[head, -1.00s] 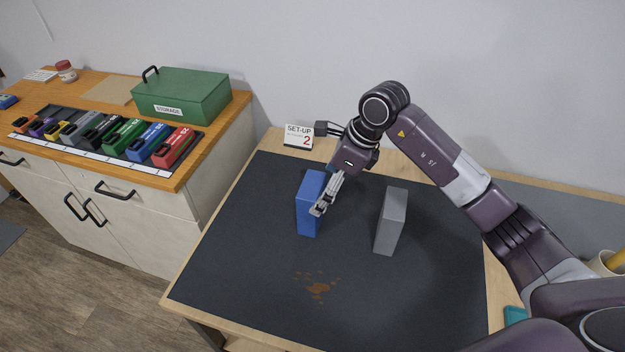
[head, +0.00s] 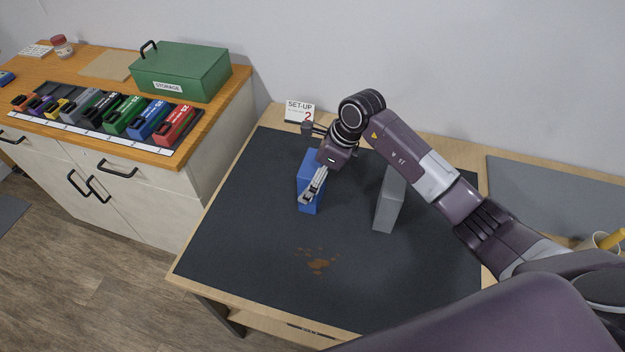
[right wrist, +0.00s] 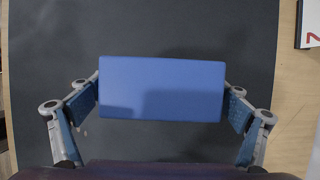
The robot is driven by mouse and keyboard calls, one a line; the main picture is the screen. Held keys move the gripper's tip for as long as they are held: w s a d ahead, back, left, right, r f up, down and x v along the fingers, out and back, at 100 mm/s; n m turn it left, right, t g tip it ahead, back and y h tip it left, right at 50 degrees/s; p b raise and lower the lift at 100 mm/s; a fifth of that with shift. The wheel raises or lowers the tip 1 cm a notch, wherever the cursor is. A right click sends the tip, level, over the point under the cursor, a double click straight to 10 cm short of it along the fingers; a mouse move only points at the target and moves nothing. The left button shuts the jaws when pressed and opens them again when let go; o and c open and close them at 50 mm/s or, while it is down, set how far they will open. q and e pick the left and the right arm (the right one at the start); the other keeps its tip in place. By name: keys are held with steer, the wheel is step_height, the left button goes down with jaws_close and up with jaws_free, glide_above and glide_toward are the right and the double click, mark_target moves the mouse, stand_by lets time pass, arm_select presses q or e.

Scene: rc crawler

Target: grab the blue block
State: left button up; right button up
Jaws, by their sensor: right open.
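The blue block (head: 308,193) stands upright on the dark mat of the table in the head view, partly hidden by my right gripper. My right gripper (head: 312,188) is in front of and over it, pointing down. In the right wrist view, the blue block (right wrist: 161,88) shows from its end, between the two fingers of my right gripper (right wrist: 163,107). The fingers are spread, one at each side of the block. The left finger lies very near the block's edge; I cannot tell whether it touches. My left gripper is not in view.
A grey block (head: 389,203) stands to the right of the blue block. A "SET-UP 2" card (head: 300,111) stands at the table's back edge. A wooden cabinet with a green storage box (head: 180,75) is at left.

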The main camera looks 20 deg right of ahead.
steer(key=shift+c, duration=0.2)
steer(key=c, duration=1.6)
steer(key=shift+w, duration=0.1)
steer(key=shift+r, duration=0.2)
